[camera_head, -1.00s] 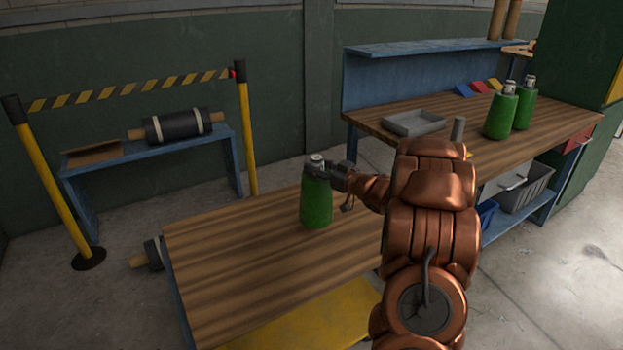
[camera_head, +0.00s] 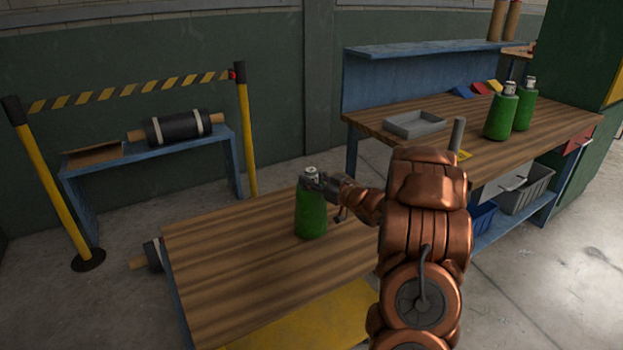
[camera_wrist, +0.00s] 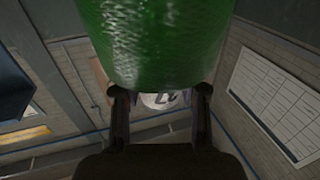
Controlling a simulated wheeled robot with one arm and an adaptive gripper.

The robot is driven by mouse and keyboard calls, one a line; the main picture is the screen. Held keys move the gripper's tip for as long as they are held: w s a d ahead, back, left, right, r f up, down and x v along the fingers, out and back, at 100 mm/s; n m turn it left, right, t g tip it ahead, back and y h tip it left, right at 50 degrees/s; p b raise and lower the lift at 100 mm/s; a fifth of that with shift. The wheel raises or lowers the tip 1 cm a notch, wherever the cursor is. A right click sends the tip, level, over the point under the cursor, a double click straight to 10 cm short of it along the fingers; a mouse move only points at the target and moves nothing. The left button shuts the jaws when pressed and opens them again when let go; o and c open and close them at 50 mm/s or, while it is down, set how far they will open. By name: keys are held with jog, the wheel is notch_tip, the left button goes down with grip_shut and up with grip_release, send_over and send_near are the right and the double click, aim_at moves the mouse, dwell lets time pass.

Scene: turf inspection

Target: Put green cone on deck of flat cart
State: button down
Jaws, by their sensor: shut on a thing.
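A green cone (camera_head: 311,215), bottle-shaped with a pale top, is upright over the low wooden surface in the foreground (camera_head: 230,260). My gripper (camera_head: 313,181) is shut on its narrow top from the right. In the wrist view the cone's green body (camera_wrist: 155,40) fills the upper middle, with my gripper's fingers (camera_wrist: 160,98) on both sides of its pale top. I cannot tell whether its base touches the wood. Two more green cones (camera_head: 501,115) (camera_head: 524,105) stand on the workbench at right. I cannot tell for sure which thing is the flat cart.
The workbench (camera_head: 395,128) at the back right holds a grey tray (camera_head: 414,124) and an upright grey cylinder (camera_head: 457,133). A yellow panel (camera_head: 310,322) lies along the foreground surface's near edge. At left, a striped barrier (camera_head: 130,90) stands before a blue bench (camera_head: 140,150) with a black roller (camera_head: 178,127).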

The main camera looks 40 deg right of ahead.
jog(key=c, duration=0.6)
grip_release()
jog(key=shift+r, duration=0.1)
jog(key=v, duration=1.2)
jog(key=s+a+g+h, duration=0.1)
jog(key=s+a+g, duration=0.6)
jog(key=s+a, duration=0.4)
jog(key=s+a+f+m+g+h, duration=0.1)
jog(key=s+a+g, duration=0.5)
jog(key=s+a, duration=0.6)
jog(key=s+a+m+g+h, duration=0.1)
jog(key=s+a+g, duration=0.6)
jog(key=s+a, duration=0.4)
jog(key=shift+s+a+f+g+h, duration=0.2)
jog(key=shift+a+f+g+h, duration=0.1)
jog(key=shift+a+f+h, duration=0.1)
